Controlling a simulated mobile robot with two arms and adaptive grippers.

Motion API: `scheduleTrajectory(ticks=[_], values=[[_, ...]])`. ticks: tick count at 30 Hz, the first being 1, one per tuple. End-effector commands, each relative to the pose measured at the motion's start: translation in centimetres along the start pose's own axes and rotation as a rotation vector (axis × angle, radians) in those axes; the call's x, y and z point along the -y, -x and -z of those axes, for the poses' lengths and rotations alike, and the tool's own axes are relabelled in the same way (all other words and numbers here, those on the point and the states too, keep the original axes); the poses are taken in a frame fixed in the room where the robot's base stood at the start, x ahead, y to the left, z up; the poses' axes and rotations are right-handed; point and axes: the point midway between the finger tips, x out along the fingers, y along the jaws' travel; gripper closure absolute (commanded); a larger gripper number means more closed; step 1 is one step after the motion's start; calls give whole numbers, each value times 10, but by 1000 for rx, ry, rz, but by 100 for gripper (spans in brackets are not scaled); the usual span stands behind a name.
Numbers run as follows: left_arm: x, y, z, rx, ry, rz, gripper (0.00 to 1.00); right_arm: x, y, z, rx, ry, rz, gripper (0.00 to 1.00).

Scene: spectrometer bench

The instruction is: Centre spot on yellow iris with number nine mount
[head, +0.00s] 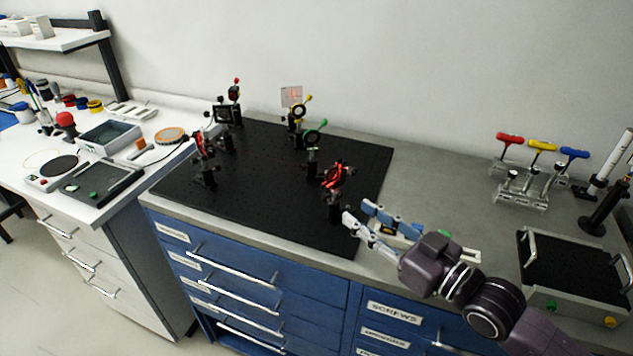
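The yellow iris (299,110), a black ring with a yellow lever, stands on a post at the back right of the black breadboard. A pale card (291,95) with a faint reddish mark shows just behind it. Mounts on posts include a red-and-black one (335,176) near the front right, another (203,146) at the left, and a dark one (223,113) behind that. No number can be read on any mount. My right gripper (358,212) is open and empty, its fingers apart, just right of the front-right mount's post. My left gripper is out of view.
A green-levered iris (314,138) stands between the yellow iris and the front-right mount. The breadboard (260,205) has a clear middle. Red, yellow and blue T-handled drivers (541,147) stand in a rack at right, near a black-topped tray (565,265).

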Motion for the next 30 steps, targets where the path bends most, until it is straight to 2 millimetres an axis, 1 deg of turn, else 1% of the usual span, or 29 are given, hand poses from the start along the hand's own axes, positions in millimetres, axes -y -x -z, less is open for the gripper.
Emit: scheduleTrajectory(ticks=[2,4,6,9,11,13,17,22,24,27,28,30], values=[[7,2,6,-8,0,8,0,-2,-4,3,-8,-2,0,70],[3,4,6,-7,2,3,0,-2,-12,5,-11,-3,0,70],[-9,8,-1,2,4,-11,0,-2,-23,5,-10,-3,0,70],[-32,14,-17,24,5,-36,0,-2,-40,6,-10,-2,0,70],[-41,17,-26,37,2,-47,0,-1,-50,6,-10,-3,0,70],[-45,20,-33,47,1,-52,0,-1,-60,5,-9,-1,1,70],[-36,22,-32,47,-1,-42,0,-2,-72,4,-8,-1,0,70],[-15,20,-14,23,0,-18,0,-1,-78,2,-6,0,0,70],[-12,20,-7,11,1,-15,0,-1,-78,2,-6,0,0,70],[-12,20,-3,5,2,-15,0,-1,-77,2,-6,0,0,70],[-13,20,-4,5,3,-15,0,-1,-77,2,-6,0,0,72],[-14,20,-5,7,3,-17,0,-1,-77,2,-6,0,0,80]])
